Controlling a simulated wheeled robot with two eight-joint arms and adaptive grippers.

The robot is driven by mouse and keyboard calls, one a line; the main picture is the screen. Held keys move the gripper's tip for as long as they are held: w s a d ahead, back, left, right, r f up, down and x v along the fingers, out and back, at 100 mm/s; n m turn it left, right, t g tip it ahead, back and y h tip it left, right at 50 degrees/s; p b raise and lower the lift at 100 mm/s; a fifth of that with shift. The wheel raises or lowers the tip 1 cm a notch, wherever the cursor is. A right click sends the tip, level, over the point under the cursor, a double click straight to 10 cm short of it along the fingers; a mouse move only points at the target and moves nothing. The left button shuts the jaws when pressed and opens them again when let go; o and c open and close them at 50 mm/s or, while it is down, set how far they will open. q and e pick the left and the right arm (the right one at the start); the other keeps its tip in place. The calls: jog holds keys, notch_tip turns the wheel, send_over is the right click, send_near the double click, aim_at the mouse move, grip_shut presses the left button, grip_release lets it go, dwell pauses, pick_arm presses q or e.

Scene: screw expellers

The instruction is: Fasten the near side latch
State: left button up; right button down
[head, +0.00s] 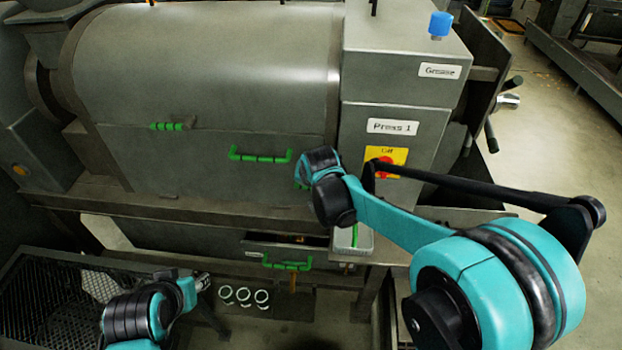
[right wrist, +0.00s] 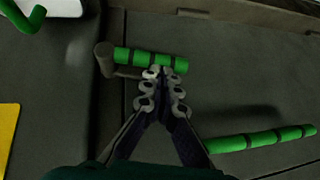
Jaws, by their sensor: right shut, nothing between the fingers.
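The press cover (head: 200,70) has a green-gripped latch (head: 170,126) at its left, lying level, and a green lift handle (head: 260,155) in the middle. A second green-gripped latch (right wrist: 150,60) on a grey pivot shows in the right wrist view, close to the cover's edge. In the head view only a bit of green shows beside my right wrist, which hides most of it. My right gripper (right wrist: 162,80) is shut and empty, its tips at or just beside that latch's grip; contact is unclear. My left gripper (head: 200,282) is low at the left, its fingers too small to judge.
A yellow switch plate with a red knob (head: 384,168) is right of the right wrist. A drawer with a green handle (head: 287,264) is below the cover. White rings (head: 244,296) lie under the machine. The lift handle also shows in the right wrist view (right wrist: 260,138).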

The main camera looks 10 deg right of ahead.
pick_arm(q)
jog(key=shift+f, duration=0.25)
pick_arm(e)
jog(key=shift+a+f, duration=0.2)
jog(key=shift+f, duration=0.2)
jog(key=shift+w+a+f, duration=0.1)
